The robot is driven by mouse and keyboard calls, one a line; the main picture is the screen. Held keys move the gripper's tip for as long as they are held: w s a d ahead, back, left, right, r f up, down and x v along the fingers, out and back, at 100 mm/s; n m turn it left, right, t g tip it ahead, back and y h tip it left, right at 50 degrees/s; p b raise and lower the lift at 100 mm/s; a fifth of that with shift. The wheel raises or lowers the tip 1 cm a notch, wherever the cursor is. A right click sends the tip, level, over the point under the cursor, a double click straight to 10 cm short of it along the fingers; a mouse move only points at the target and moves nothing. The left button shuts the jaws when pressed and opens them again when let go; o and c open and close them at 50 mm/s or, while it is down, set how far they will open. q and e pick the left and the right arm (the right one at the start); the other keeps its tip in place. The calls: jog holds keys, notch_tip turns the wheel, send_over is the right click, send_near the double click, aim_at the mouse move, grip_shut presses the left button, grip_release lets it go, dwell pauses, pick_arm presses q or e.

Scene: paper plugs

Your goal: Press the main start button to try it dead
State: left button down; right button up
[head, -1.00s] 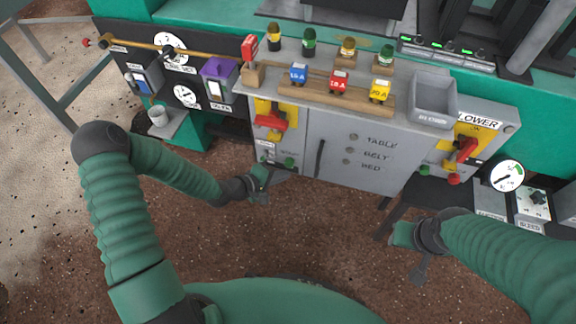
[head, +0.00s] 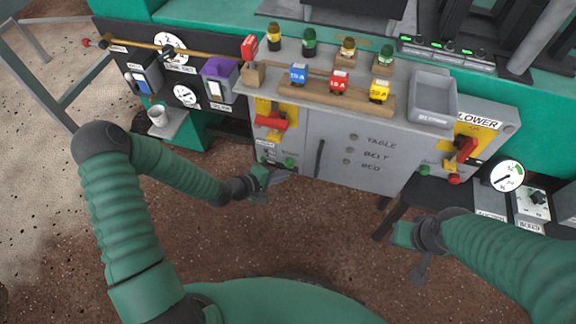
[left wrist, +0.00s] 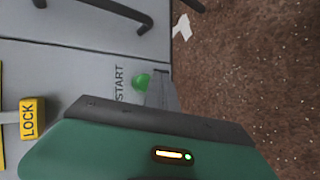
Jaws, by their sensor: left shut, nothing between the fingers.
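The green start button (head: 289,162) is low on the left part of the grey cabinet front. It also shows in the left wrist view (left wrist: 141,81), beside the word START. My left gripper (head: 277,179) is shut and empty, just below and left of the button in the head view. In the left wrist view its grey fingers (left wrist: 161,90) reach up close beside the button; I cannot tell whether they touch it. My right gripper (head: 420,268) hangs low in front of the cabinet's right side, away from the button; its finger opening is unclear.
A red switch handle (head: 271,122) on a yellow plate sits above the button. A yellow LOCK tag (left wrist: 30,118) shows in the wrist view. A dark bar handle (head: 320,158) is to the right. Coloured plugs stand in a wooden rack (head: 335,99) beside a grey bin (head: 432,100).

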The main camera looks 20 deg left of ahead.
pick_arm(q)
jog(key=shift+w+r+p, duration=0.1)
jog(key=shift+w+p, duration=0.2)
jog(key=shift+w, duration=0.1)
jog(key=shift+w, duration=0.5)
dwell(0.7)
dwell(0.3)
jog(key=shift+s+p, duration=0.6)
jog(key=shift+s, duration=0.3)
jog(key=shift+s, duration=0.1)
